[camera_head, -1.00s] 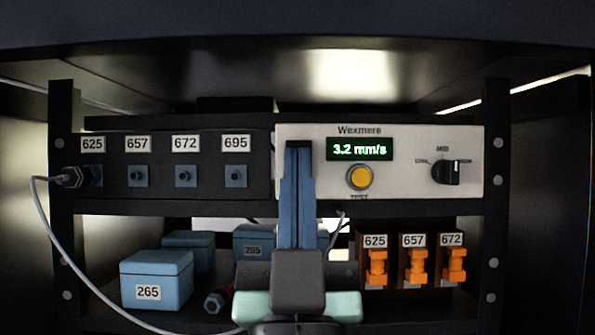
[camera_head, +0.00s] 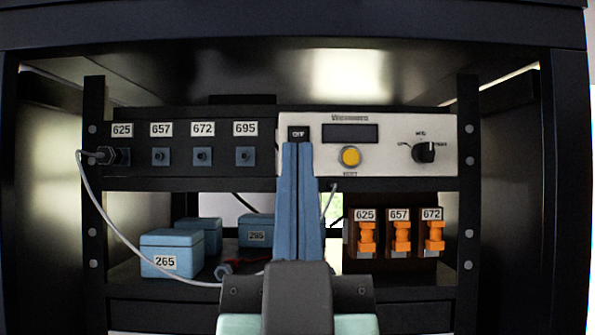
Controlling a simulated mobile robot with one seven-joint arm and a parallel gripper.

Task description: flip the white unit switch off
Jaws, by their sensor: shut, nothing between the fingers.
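The white unit (camera_head: 395,127) sits in the upper rack bay, right of the dark socket panel. Its switch (camera_head: 298,134) is a small black rocker at the unit's left end, marked with what looks like "OFF". Its display (camera_head: 350,132) is dark. A yellow button (camera_head: 350,156) and a black rotary knob (camera_head: 424,152) are to the right. My gripper (camera_head: 298,146) is shut and empty, with blue fingers pointing up. The fingertips appear just below the switch in the picture; I cannot tell whether they touch it.
The dark panel (camera_head: 184,123) has several numbered sockets, with a grey cable (camera_head: 82,187) plugged into 625. Blue boxes (camera_head: 172,252) stand on the lower shelf at left. Brown blocks with orange clips (camera_head: 401,238) stand at right. Rack posts (camera_head: 468,200) bound both sides.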

